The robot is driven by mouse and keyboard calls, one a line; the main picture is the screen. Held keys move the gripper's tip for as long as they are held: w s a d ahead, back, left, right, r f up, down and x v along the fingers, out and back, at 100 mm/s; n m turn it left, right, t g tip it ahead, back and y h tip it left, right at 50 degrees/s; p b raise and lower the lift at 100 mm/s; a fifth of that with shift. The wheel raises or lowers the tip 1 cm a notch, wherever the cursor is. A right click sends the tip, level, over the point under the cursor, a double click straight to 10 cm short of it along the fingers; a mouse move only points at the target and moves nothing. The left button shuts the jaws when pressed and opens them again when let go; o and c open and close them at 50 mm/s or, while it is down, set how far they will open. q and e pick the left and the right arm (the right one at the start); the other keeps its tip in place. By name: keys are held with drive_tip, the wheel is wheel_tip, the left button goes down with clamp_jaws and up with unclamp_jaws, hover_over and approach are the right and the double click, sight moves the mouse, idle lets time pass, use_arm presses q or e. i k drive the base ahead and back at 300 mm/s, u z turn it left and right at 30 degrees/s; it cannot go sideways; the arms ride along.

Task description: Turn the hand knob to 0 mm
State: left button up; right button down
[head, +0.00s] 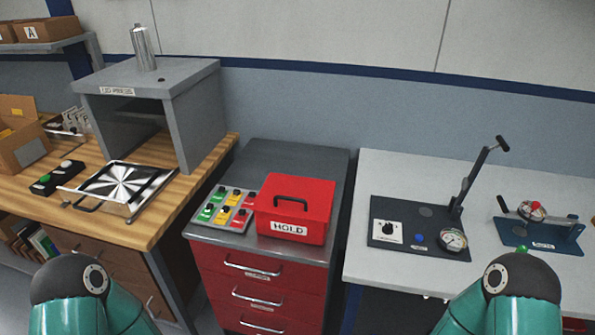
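A black knob (387,230) sits on a small white panel (379,238) at the left of a dark plate (404,215) on the white bench; its markings are too small to read. A round dial gauge (453,239) stands at the plate's right front corner. Farther right, a blue fixture (541,236) carries a round part with a red centre (535,208). I cannot tell which of these is the hand knob. Only teal links of my two arms show at the bottom edge; neither gripper is in view.
A tall lever (476,178) rises from the plate's right side, beside a blue button (419,238). A red HOLD box (296,209) and colored tags (226,209) stand on the drawer cabinet. A grey press (150,85) stands on the wooden bench. The white bench's front strip (400,269) is clear.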

sight(536, 205)
drive_tip(key=u, duration=0.95)
drive_tip(key=i, duration=0.15)
drive_tip(key=z, duration=3.8)
drive_tip(key=i, duration=1.3)
drive_tip(key=u, duration=1.4)
